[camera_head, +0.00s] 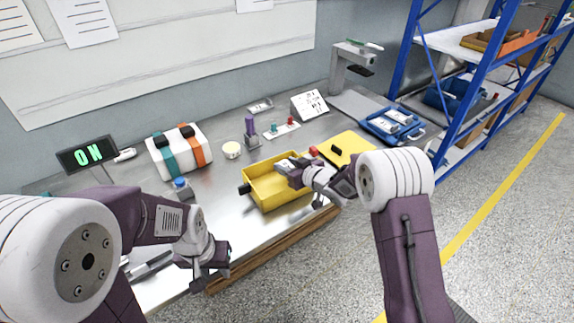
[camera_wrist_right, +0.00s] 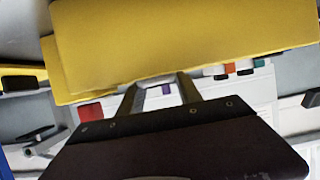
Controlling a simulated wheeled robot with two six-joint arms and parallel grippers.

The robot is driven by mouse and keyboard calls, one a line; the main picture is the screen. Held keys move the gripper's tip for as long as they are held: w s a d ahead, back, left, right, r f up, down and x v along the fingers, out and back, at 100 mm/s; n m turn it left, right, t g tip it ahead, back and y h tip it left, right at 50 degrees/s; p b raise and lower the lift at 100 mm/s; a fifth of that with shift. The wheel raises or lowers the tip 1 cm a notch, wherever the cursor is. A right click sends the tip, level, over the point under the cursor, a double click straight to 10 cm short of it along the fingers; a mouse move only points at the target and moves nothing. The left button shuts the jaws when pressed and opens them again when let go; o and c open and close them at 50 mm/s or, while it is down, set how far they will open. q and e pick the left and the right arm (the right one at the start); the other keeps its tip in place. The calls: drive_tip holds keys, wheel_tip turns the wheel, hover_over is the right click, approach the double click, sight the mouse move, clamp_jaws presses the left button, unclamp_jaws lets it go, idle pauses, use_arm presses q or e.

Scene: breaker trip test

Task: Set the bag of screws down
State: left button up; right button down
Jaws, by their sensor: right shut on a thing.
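My right gripper (camera_head: 286,168) is over the yellow bin (camera_head: 256,195) at the front of the bench. In the head view I cannot make the bag out against the yellow bin. My left gripper (camera_head: 212,268) hangs near the bench's front edge, apart from the bin; its jaw opening is unclear.
A yellow panel with a black handle (camera_head: 346,146) lies right of the bin. Behind stand a purple lever (camera_head: 250,127), a white tub (camera_head: 231,150) and a white case with teal and orange bands (camera_head: 180,152). A blue tray (camera_head: 392,125) lies further right.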

drive_tip(key=c, duration=0.8)
unclamp_jaws()
drive_tip(key=shift+r, duration=0.1)
drive_tip(key=shift+r+p, duration=0.4)
drive_tip(key=p+v, duration=0.1)
drive_tip(key=v, duration=1.1)
drive_tip(key=shift+r, duration=0.15)
